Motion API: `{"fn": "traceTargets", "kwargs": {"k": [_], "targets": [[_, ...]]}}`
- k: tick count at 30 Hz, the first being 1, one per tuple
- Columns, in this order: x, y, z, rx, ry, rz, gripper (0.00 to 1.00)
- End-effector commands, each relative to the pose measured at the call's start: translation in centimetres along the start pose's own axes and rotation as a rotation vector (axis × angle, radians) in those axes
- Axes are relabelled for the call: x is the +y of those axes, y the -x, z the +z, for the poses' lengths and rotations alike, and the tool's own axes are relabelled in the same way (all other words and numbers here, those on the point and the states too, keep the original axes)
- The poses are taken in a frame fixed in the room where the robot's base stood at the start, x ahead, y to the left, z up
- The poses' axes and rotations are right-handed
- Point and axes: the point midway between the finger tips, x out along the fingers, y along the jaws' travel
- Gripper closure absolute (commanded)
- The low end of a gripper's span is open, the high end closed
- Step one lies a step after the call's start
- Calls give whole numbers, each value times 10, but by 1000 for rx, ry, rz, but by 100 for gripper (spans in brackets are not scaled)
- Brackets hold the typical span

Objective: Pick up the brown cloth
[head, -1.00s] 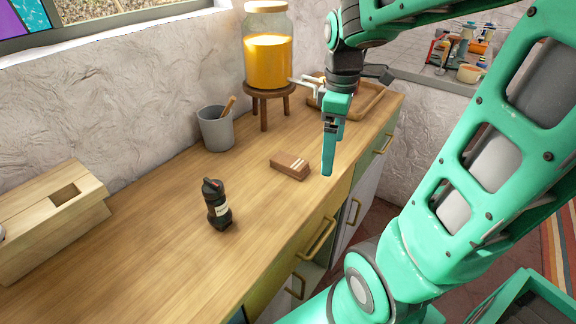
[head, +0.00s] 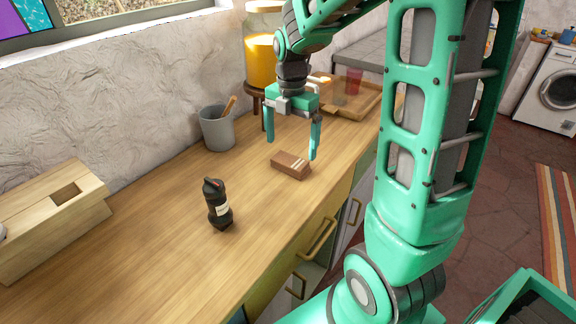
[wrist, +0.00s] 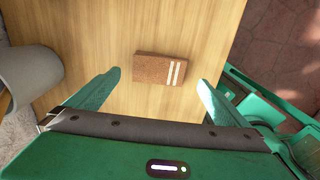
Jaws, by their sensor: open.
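The brown cloth (head: 290,165) is a small folded block with pale stripes at one end. It lies flat on the wooden counter, and in the wrist view the cloth (wrist: 160,69) is just beyond the fingertips, between their lines. My gripper (head: 292,150) is open and empty above the counter, pointing down close to the cloth. In the wrist view my gripper (wrist: 160,78) shows its two fingers wide apart, with neither touching the cloth.
A dark bottle (head: 217,206) stands on the counter (head: 150,235) left of the cloth. A grey pot (head: 216,130) with a wooden utensil, a juice jar (head: 262,60) on a stand and a wooden tray (head: 345,100) stand behind. A wooden box (head: 45,225) is at left.

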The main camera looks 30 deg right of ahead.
Motion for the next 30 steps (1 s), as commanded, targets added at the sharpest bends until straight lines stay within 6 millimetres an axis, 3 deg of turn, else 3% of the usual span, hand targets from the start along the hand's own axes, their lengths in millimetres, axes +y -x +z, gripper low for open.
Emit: {"fn": "traceTargets", "kwargs": {"k": [7,16,26,30], "targets": [[-1,-17,0,0,-2,0,0],[-2,-56,-1,1,-3,-2,0],[-1,-62,-1,-1,-3,1,0],[-1,-62,-1,-1,-3,1,31]]}}
